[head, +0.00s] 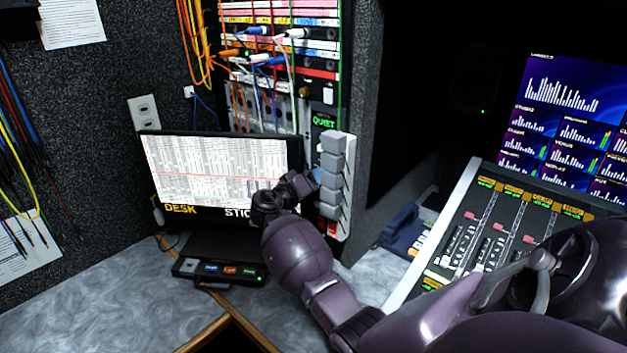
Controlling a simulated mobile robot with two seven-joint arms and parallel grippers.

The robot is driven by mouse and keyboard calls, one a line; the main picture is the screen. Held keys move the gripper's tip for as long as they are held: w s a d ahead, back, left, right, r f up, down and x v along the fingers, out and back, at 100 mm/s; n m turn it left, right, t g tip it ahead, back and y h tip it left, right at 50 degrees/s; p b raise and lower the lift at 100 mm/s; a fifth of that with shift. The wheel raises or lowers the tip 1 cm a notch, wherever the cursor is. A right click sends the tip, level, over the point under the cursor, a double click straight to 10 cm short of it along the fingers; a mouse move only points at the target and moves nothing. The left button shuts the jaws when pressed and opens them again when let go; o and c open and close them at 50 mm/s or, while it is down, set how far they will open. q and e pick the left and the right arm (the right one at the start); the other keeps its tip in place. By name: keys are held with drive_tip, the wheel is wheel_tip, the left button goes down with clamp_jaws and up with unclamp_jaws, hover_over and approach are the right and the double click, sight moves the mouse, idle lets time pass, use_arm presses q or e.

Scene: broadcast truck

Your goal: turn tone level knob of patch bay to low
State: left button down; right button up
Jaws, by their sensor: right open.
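The patch bay (272,48) is the rack at the back centre, with coloured label strips and orange, blue and white cables plugged in. A small gold-brown round part (304,92) shows at its lower right; I cannot tell whether it is the tone level knob, and no setting is readable. My right gripper (312,182) is open, below the patch bay, in front of the monitor's right edge and beside a pale upright strip with grey blocks (333,165). Its fingertips are partly hidden by my wrist, and I cannot tell whether they touch the strip. My left gripper is out of view.
A monitor (215,168) stands on the grey marbled desk (90,312), with a small black button box (218,270) before it. A fader console (490,235) is at the right. Loose cables hang on the left wall. The desk's left part is clear.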

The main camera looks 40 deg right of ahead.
drive_tip(key=shift+c, duration=0.4)
drive_tip(key=c, duration=0.8)
drive_tip(key=shift+c, duration=0.2)
